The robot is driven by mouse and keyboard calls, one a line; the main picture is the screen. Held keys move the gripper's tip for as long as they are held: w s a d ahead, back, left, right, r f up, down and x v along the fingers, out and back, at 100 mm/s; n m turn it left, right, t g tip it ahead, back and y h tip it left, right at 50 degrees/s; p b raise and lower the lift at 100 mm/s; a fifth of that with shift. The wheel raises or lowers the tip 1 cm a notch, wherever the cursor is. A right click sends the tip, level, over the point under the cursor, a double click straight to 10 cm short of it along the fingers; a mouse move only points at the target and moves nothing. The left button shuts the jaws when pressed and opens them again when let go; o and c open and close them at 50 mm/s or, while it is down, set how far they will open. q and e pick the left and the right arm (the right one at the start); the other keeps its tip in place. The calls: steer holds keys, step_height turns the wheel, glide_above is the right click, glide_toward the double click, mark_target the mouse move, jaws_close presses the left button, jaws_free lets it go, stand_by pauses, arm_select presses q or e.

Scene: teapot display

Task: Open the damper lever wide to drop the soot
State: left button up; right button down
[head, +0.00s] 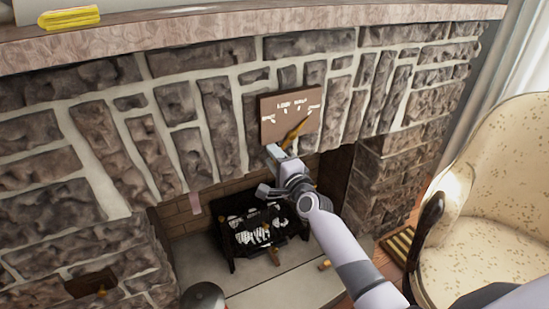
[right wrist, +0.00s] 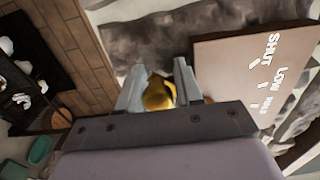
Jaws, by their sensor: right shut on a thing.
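The damper lever (head: 296,130) is a golden-brown bar in front of a brown label plate (head: 270,117) on the stone chimney front. It slants from the plate's right side down to the lower left. My right gripper (head: 277,151) is at its lower end, below the plate. In the right wrist view the lever's rounded yellow end (right wrist: 160,94) sits between the two grey fingers, which are shut on it. The plate (right wrist: 235,75) stands to the right there, with "SHUT" and "LOW" readable. My left gripper is not in view.
Below is the open firebox with a black grate (head: 232,218) holding dark and whitish pieces. A cream armchair (head: 500,190) stands at the right. A yellow folded thing (head: 70,17) lies on the mantel (head: 200,27). A small brown panel (head: 92,285) is set in the stone at lower left.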

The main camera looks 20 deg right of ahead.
steer(key=shift+s+d+f, duration=0.1)
steer(key=shift+d+f, duration=0.15)
steer(key=shift+f, duration=0.15)
steer(key=c, duration=0.9)
jaws_free()
steer(key=shift+o, duration=0.2)
steer(key=shift+r, duration=0.15)
steer(key=s+p, duration=0.1)
steer(key=s, duration=0.6)
steer(key=shift+d, duration=0.25)
